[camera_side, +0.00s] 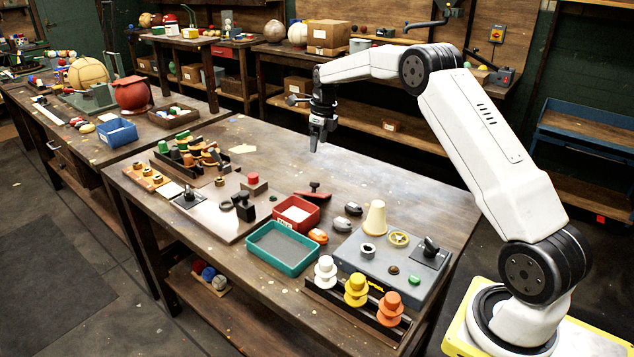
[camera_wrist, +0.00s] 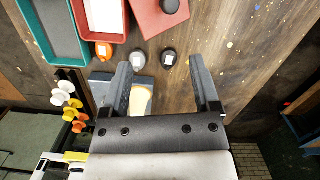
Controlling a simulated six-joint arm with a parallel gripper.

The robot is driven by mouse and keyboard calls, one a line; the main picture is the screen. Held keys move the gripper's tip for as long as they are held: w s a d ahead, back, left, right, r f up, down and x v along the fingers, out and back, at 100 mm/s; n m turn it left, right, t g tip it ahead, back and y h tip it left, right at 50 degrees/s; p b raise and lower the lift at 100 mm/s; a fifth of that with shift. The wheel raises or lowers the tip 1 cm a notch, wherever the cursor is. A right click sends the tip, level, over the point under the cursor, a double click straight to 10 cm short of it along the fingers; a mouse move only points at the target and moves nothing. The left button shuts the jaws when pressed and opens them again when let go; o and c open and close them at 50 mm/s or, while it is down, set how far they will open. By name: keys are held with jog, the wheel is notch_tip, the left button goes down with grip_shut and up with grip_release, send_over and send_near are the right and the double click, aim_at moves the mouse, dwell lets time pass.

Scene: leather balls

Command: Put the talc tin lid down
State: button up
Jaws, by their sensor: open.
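The talc tin lid appears to be the flat red plate with a dark knob (camera_side: 312,196). It lies on the table behind the open red tin with white inside (camera_side: 284,217), apart from my gripper. In the wrist view the lid (camera_wrist: 150,22) is at the top edge, partly cut off, just right of the tin (camera_wrist: 123,30). My gripper (camera_side: 315,148) hangs in the air above the table, pointing down. Its two fingers are apart in the wrist view (camera_wrist: 160,65), with nothing held between them.
A teal tray (camera_side: 262,257) sits in front of the tin. An orange piece (camera_side: 318,236) and two dark pieces lie to the right. The table's back right is clear.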

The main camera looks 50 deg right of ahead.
jog(key=s+a+n, duration=1)
jog(key=a+n, duration=0.6)
jog(key=n, duration=0.1)
jog(key=s+a+f+n, duration=0.1)
jog(key=s+a+n, duration=0.1)
jog(key=s+n, duration=0.3)
jog(key=s+a+f+n, duration=0.1)
jog(key=s+a+n, duration=0.2)
jog(key=s+n, duration=0.2)
jog(key=s+a+f+n+t, duration=0.1)
jog(key=s+a+f+n, duration=0.1)
jog(key=s+n, duration=0.4)
jog(key=shift+s+a+f, duration=0.1)
jog(key=shift+s+a, duration=0.55)
jog(key=shift+s, duration=0.3)
